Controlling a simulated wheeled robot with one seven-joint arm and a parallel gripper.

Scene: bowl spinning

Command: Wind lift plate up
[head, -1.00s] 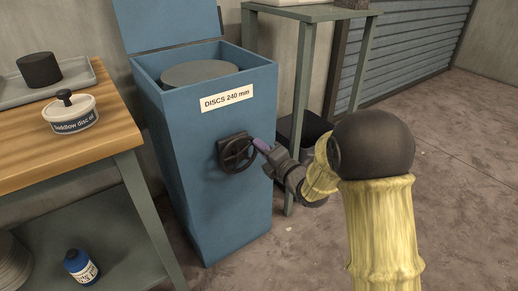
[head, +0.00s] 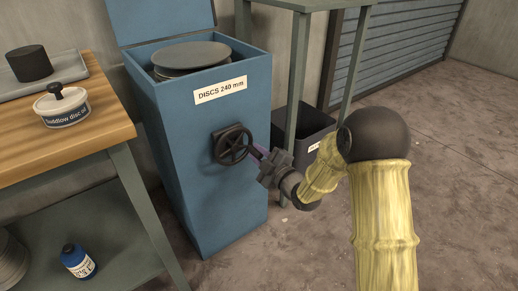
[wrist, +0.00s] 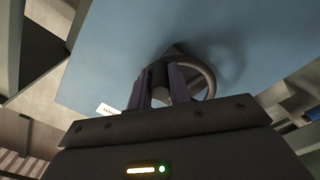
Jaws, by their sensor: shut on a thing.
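A blue cabinet (head: 200,150) labelled "DISCS 240 mm" (head: 220,90) stands in the middle of the head view with its lid up. A stack of grey discs (head: 192,54) shows in its open top, the uppermost disc around rim height or a little above. The lift plate itself is hidden. A black handwheel (head: 234,145) is on the cabinet's front; its rim also shows in the wrist view (wrist: 209,80). My gripper (head: 257,152) is at the wheel's right side. In the wrist view its purple fingers (wrist: 160,90) are shut on the wheel's dark handle (wrist: 159,76).
A green stand (head: 297,75) and a dark bin (head: 313,130) are behind my arm. The floor at right is clear.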

